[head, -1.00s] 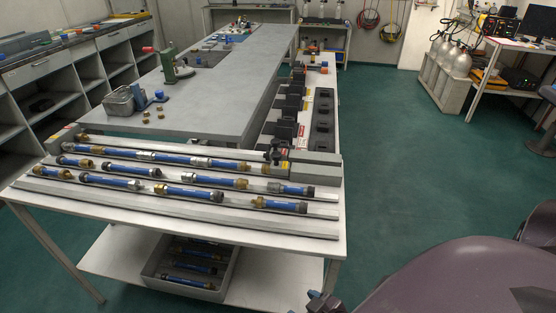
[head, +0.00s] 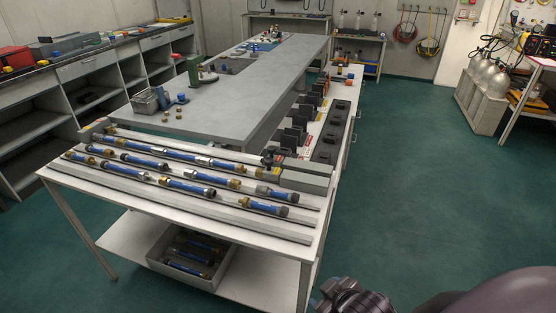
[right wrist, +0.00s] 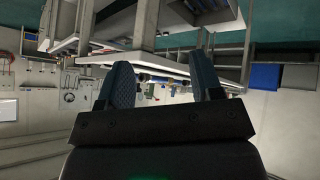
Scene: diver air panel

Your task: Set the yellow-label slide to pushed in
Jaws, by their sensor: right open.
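I cannot clearly pick out the yellow-label slide in either view. In the head view, small coloured labels show along the bench strip, too small to read, near a row of black upright plates (head: 295,138). My right gripper (right wrist: 166,88) is open and empty in the right wrist view, its two blue-grey fingers apart. In the head view, part of my right arm (head: 352,299) shows at the bottom edge, away from the bench top. My left gripper is not in view.
A white bench (head: 170,213) carries several blue tubes with brass ends on rails, and grey blocks (head: 306,176) at its right end. A bin (head: 190,262) sits on the lower shelf. Green floor (head: 410,190) is open to the right. Gas cylinders (head: 485,85) stand at the far right.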

